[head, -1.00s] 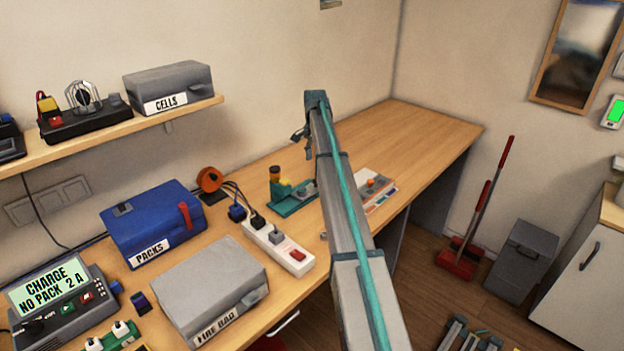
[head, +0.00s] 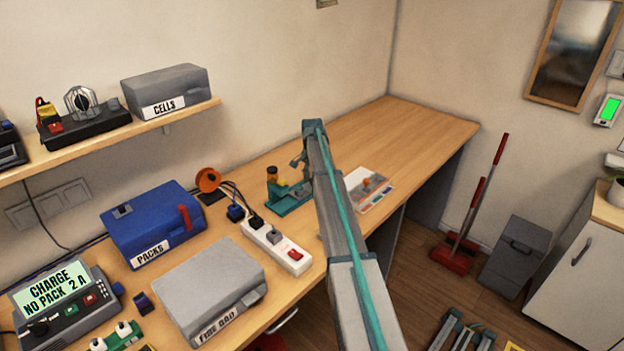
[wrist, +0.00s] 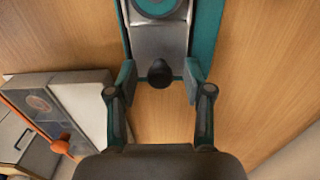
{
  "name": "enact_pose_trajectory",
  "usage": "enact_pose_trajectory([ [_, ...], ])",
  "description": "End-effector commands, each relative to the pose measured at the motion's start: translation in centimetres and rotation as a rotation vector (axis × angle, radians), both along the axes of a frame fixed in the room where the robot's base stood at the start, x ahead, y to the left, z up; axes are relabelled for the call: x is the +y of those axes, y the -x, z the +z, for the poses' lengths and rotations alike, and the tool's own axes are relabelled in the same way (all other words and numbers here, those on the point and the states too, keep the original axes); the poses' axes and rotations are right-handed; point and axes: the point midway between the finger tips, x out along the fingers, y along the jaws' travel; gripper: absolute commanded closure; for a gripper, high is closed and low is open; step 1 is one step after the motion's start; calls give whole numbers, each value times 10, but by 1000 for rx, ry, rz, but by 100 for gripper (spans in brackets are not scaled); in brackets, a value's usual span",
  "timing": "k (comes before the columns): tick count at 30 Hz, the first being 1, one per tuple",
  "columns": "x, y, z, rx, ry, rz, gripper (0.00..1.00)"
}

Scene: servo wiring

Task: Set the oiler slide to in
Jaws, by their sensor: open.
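The oiler (head: 290,207) stands on the bench with a teal base and an amber bottle (head: 272,176). The wrist view shows its teal frame (wrist: 209,30) from above, with a grey metal slide (wrist: 160,42) and a round black knob (wrist: 160,73) at the slide's near end. My gripper (wrist: 160,82) is open, with one finger on each side of the knob and visible gaps between. I cannot tell the fingers' height against the knob. In the head view my arm partly hides the oiler's right side, and the gripper (head: 299,160) shows small above it.
A power strip (head: 276,246) lies nearer. The bench's far right end is clear.

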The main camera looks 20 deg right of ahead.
Motion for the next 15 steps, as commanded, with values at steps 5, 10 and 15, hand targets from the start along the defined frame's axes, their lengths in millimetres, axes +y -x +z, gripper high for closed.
enact_pose_trajectory([
  [5,0,0,0,0,0,0,71],
  [10,0,0,0,0,0,0,99],
  [15,0,0,0,0,0,0,100],
])
